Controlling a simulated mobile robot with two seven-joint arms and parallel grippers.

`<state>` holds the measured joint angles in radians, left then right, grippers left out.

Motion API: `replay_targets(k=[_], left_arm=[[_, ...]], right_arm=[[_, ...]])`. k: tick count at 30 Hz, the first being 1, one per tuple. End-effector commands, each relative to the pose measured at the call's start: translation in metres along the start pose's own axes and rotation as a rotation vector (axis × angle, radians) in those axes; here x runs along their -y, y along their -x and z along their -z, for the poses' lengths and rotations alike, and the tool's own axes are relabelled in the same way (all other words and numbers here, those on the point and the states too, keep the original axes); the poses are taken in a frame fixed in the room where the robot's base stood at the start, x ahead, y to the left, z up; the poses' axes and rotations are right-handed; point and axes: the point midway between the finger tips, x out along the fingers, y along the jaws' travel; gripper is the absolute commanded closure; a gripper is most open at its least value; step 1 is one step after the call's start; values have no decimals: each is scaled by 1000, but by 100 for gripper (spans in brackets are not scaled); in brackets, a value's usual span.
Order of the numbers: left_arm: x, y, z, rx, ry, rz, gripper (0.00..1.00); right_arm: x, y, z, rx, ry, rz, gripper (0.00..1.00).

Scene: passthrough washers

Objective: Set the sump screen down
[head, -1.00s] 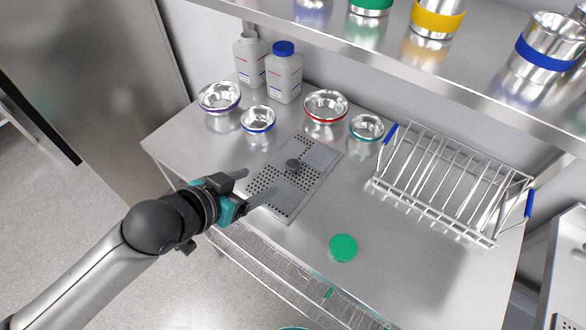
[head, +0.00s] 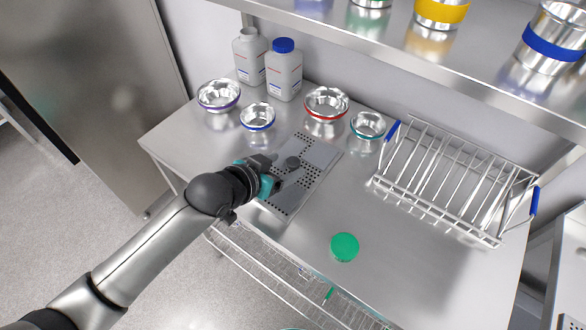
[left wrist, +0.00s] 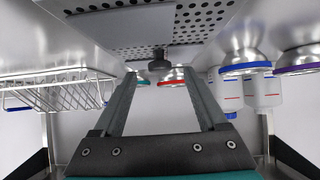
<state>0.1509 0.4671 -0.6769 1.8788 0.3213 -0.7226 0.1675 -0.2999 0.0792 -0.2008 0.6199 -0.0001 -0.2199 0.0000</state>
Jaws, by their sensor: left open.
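The sump screen (head: 291,200) is a grey perforated plate with a round dark knob (head: 292,163) at its middle. It lies flat on the steel table; whether it sits in a recess cannot be told. My left gripper (head: 283,170) is open at the knob, low over the screen. In the left wrist view the screen (left wrist: 130,32) is at the top, and the knob (left wrist: 160,62) shows between and just beyond the two open fingertips (left wrist: 160,76). The gripper hides part of the screen's left side in the head view. My right gripper is not in view.
Several metal bowls, one red-rimmed (head: 326,104), stand behind the screen, with two white bottles (head: 284,72) at the back. A wire rack (head: 450,180) stands right. A green lid (head: 344,247) lies near the front edge. A shelf (head: 400,55) overhangs the back.

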Motion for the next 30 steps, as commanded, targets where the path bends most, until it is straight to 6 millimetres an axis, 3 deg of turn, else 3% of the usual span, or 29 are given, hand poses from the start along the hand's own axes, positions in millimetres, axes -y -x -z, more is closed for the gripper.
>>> replay_targets(k=[9, 21, 30], left_arm=[[0, -39, 0, -2, 0, -1, 25], [0, -46, 0, -1, 0, -1, 26], [0, -46, 0, -1, -1, 0, 60]], right_arm=[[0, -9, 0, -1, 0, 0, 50], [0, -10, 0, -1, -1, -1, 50], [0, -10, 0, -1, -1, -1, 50]])
